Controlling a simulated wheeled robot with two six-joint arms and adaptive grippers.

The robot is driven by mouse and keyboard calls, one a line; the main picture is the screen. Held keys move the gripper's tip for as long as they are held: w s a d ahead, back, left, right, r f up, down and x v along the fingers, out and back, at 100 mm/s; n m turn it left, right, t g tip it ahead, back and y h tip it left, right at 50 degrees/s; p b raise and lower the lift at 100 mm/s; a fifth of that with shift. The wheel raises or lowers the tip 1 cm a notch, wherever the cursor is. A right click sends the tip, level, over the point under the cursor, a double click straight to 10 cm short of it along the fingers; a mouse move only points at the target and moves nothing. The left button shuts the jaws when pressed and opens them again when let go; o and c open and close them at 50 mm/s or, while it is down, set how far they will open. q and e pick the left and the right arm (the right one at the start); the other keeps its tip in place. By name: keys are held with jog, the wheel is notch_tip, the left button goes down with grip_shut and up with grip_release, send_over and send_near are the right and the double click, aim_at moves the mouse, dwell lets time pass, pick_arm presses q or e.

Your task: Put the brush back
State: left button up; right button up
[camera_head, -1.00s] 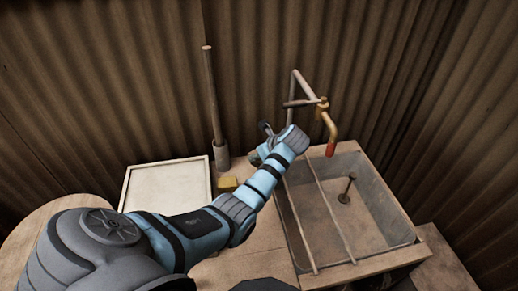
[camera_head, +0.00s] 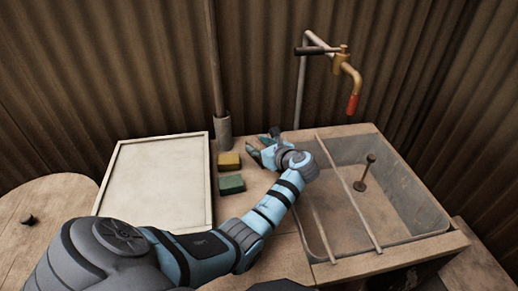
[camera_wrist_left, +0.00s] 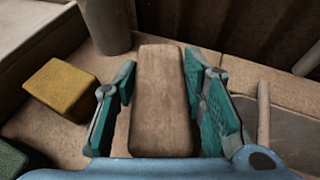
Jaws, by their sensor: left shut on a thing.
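My left gripper (camera_head: 262,153) is over the counter at the left back of the sink, beside the yellow block. In the left wrist view its teal finger pads (camera_wrist_left: 163,100) stand on either side of a brown wooden block, which looks like the back of the brush (camera_wrist_left: 165,95), and are shut on it. No bristles show, and I cannot tell whether the brush touches the counter. In the head view the gripper and wrist mostly hide the brush. My right gripper is not in view.
A yellow block (camera_head: 229,161) and a green block (camera_head: 231,184) lie left of the gripper. A grey holder (camera_head: 223,132) with a tall pole stands behind them. A white framed board (camera_head: 155,185) is left. The sink (camera_head: 385,200), with two rods across it and a red-tipped tap (camera_head: 350,75), is right.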

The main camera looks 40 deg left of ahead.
pick_arm(q)
jog(key=shift+r, duration=0.1)
jog(key=o, duration=1.2)
jog(key=shift+r, duration=0.15)
jog(key=p+v, duration=0.2)
jog(key=v, duration=0.9)
jog(key=shift+d, duration=0.3)
jog(key=shift+s+d+r, duration=0.1)
jog(key=shift+d+r, duration=0.05)
